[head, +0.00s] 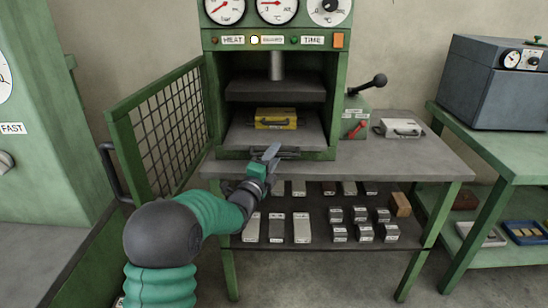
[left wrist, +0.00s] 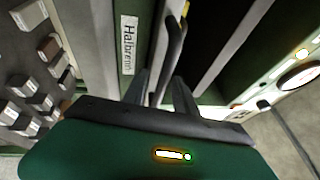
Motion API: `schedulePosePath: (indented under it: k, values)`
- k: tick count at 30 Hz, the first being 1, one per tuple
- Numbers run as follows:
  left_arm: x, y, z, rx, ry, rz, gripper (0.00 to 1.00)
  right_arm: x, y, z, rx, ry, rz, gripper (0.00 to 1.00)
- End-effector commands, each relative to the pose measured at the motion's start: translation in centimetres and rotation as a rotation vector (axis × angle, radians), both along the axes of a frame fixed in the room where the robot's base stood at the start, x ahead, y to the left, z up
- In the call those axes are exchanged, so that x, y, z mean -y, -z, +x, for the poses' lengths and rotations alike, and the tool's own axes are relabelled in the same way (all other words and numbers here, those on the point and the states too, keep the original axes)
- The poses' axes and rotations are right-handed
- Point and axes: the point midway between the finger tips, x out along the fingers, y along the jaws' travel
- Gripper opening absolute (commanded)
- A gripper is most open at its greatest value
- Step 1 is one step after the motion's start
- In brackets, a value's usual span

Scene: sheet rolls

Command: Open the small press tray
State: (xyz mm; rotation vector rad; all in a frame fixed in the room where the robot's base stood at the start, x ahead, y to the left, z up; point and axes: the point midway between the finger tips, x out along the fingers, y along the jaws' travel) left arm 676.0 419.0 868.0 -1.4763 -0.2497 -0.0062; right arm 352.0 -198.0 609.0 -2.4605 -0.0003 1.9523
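The press tray (head: 240,137) is a grey plate low in the opening of the green press, with a dark handle (head: 288,153) along its front edge. A yellow block with a handle (head: 276,119) sits on the tray. My left gripper (head: 272,154) is at the front of the tray, beside its handle. In the left wrist view its two fingers (left wrist: 162,92) stand apart, and the dark handle (left wrist: 175,45) runs down toward the gap between them. I cannot tell whether they touch it. My right gripper is not in view.
A green mesh door (head: 165,125) stands swung open left of the press. A lever with a black knob (head: 368,87) and a pale case (head: 402,129) are on the right. Several small blocks lie on the lower shelf (head: 310,215). The bench top (head: 430,160) is clear at far right.

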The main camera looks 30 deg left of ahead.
Motion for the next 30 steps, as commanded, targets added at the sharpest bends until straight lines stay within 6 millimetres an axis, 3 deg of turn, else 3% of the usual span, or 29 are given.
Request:
schedulePosePath:
  k: [4,12,30]
  values:
    - [0.0,-0.01,-0.03,0.0,0.0,0.0,0.34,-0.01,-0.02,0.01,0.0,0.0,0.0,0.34]
    - [0.05,0.04,-0.04,-0.001,0.001,0.0,0.0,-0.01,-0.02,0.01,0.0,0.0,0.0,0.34]
    - [0.17,0.34,0.01,-0.006,0.004,-0.001,0.0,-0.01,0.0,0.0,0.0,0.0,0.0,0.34]
